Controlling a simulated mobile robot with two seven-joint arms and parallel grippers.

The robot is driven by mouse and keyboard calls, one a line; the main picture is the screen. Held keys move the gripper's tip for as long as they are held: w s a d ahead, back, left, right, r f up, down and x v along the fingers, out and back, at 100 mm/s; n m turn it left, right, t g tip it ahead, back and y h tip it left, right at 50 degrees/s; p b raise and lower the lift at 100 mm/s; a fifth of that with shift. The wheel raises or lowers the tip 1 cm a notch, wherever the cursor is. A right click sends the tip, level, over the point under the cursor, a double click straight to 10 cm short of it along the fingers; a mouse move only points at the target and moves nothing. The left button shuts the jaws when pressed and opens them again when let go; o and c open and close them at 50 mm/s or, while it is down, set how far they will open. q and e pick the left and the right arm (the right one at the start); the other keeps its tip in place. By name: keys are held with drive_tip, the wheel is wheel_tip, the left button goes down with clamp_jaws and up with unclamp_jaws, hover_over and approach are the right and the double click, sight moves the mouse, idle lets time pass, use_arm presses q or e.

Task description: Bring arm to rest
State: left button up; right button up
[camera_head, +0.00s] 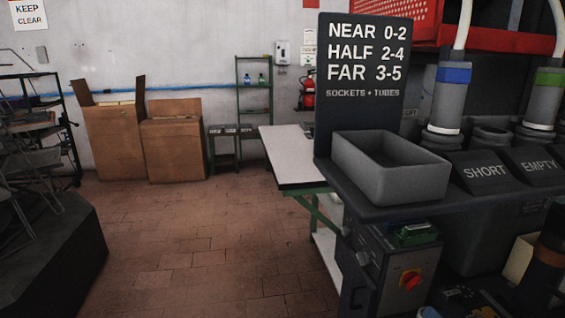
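Dark machine parts (465,298) show at the bottom right edge; they look like part of my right arm and gripper, cut off by the frame. No fingertips can be made out there, and I cannot tell whether the gripper holds anything. My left arm and gripper are not in view. The grey open bin (390,186) stands empty-looking on the dark shelf of the press station.
A sign (361,75) stands behind the bin. Holders marked SHORT (485,172) and EMPTY (537,166) are at right. Below is a control box with a red knob (410,279). A white table (290,157) stands behind; the floor (200,250) at left is clear.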

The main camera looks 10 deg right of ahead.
drive_tip(key=s+a+f+n+g, duration=0.1)
drive_tip(key=s+a+n+g, duration=0.2)
drive_tip(key=s+a+n, duration=0.75)
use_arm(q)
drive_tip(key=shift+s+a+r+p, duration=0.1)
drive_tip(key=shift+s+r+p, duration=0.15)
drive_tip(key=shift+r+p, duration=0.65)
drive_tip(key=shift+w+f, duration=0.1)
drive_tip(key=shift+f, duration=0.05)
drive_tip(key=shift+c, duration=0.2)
use_arm(e)
drive_tip(key=s+a+f+m+g, duration=0.1)
drive_tip(key=s+a+m, duration=0.1)
drive_tip(key=s, duration=0.7)
drive_tip(key=s+a+f+m+g+h, duration=0.1)
drive_tip(key=s+a, duration=0.3)
drive_tip(key=s, duration=0.5)
drive_tip(key=shift+s+a+f+m+g, duration=0.15)
drive_tip(key=shift+a+f+m+g, duration=0.1)
drive_tip(key=shift+f+m+g, duration=0.2)
